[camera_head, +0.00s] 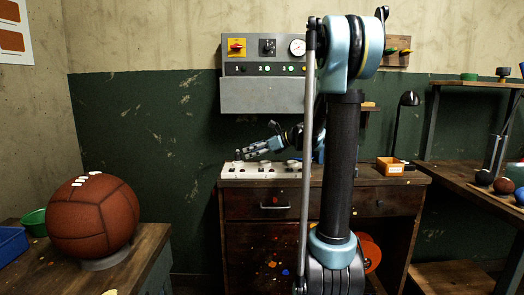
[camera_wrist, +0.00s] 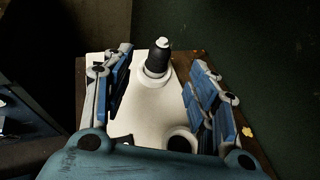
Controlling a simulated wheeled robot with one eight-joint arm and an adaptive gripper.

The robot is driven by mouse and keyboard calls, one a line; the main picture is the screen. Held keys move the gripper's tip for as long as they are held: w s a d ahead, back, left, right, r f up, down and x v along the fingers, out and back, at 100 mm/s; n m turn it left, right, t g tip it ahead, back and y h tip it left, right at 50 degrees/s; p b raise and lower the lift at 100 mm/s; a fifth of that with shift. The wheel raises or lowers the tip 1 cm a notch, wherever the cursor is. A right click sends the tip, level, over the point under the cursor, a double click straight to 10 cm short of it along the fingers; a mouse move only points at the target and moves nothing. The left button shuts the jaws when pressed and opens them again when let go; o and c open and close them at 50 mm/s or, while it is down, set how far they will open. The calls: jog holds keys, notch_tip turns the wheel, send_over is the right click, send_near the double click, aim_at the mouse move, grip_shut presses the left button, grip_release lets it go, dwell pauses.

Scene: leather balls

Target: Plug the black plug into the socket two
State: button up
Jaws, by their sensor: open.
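A black plug (camera_wrist: 156,64) with a pale tip stands upright on a white socket strip (camera_wrist: 147,98) in the wrist view. My gripper (camera_wrist: 161,57) is open, with one blue finger on each side of the plug and gaps visible between. In the head view my gripper (camera_head: 246,155) is low over the left end of the strip (camera_head: 230,172) on the workbench, and the small dark plug (camera_head: 237,155) shows at its tips. A round pale socket or plug base (camera_wrist: 181,141) lies nearer the palm, partly hidden. I cannot tell which socket is number two on the strip.
A grey panel (camera_head: 250,95) numbered 1, 2, 3 hangs above the bench (camera_head: 245,205), with green lights by 2 and 3. An orange box (camera_head: 390,166) and black lamp (camera_head: 409,99) stand right. A large leather ball (camera_head: 93,217) rests on the left table.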

aim_at(238, 154)
jog(key=x, duration=0.8)
jog(key=shift+w+a, duration=0.1)
jog(key=shift+a, duration=0.1)
jog(key=shift+c, duration=0.5)
grip_shut()
jog(key=shift+r, duration=0.2)
jog(key=shift+r, duration=0.8)
jog(key=shift+r, duration=0.35)
jog(key=shift+r, duration=0.35)
jog(key=shift+r, duration=0.6)
